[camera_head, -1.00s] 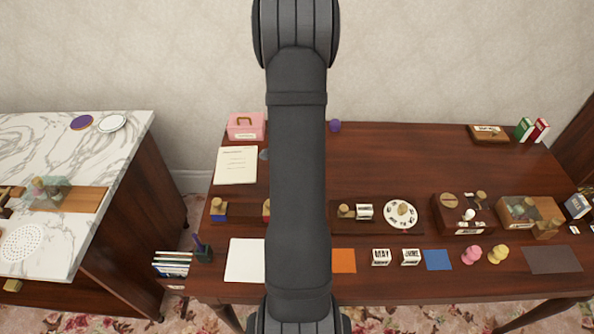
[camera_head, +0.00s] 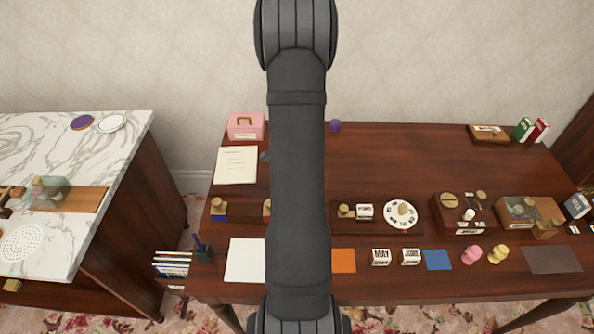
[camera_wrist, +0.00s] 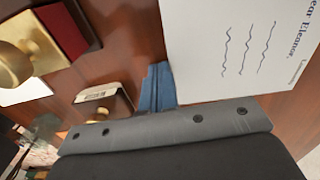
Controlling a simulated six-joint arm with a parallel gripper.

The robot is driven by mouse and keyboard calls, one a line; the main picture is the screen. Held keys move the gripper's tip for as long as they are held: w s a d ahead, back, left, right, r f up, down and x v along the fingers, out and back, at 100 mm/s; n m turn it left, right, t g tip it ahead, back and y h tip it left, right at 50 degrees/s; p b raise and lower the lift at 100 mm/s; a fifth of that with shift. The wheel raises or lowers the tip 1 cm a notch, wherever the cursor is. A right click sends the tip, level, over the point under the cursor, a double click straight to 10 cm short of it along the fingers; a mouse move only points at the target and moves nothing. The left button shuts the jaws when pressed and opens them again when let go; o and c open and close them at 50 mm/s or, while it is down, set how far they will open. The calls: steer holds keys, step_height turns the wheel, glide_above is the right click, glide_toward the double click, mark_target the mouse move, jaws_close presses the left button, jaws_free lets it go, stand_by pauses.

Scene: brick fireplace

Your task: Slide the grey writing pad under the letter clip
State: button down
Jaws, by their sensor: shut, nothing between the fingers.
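My gripper (camera_wrist: 157,88) shows in the wrist view with its blue fingers shut and empty, beside the bottom edge of the white letter (camera_wrist: 235,45). In the head view my own arm hides it. The letter also lies at the back left of the desk in the head view (camera_head: 236,165). A flat dark grey-brown rectangle (camera_head: 552,260) lies at the desk's right front; I cannot tell for sure that it is the grey writing pad. I cannot make out the letter clip with certainty; a small grey piece (camera_head: 265,155) shows beside the letter, partly behind my arm.
A pink box (camera_head: 246,126) stands behind the letter. Knobbed stamps (camera_head: 218,210), date blocks (camera_head: 381,257) and a wooden tray (camera_head: 463,213) stand along the desk. A brass knob (camera_wrist: 14,65) is close to my gripper's left. The desk's back middle (camera_head: 400,160) is clear.

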steer(key=shift+w+d, duration=0.15)
steer(key=shift+w, duration=6.05)
steer(key=shift+s, duration=1.8)
step_height(320, 180, up, 8)
steer(key=shift+f, duration=0.1)
steer(key=shift+f, duration=3.9)
